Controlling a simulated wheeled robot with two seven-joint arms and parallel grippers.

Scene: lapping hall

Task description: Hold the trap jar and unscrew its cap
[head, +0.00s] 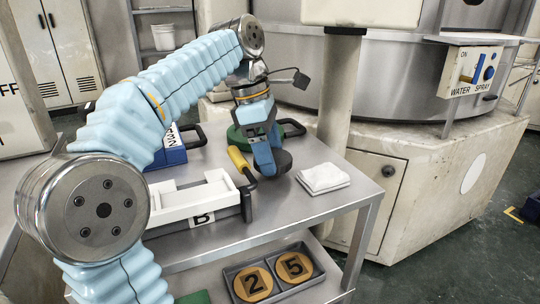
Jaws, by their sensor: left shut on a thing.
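My left gripper (268,158) reaches down over the steel table from its blue-sleeved arm. It is shut on a dark round thing (283,163) at the table's right half, largely covered by the blue fingers. I cannot tell whether this is the trap jar or another part, and no jar or cap shows clearly. My right gripper is not in view.
The steel table (318,207) holds a yellow-handled tool (238,159), a white tray (190,199) marked B, a folded white cloth (323,178), a blue bin (170,153) and a green thing (291,129). A numbered tray (273,295) sits on the lower shelf.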

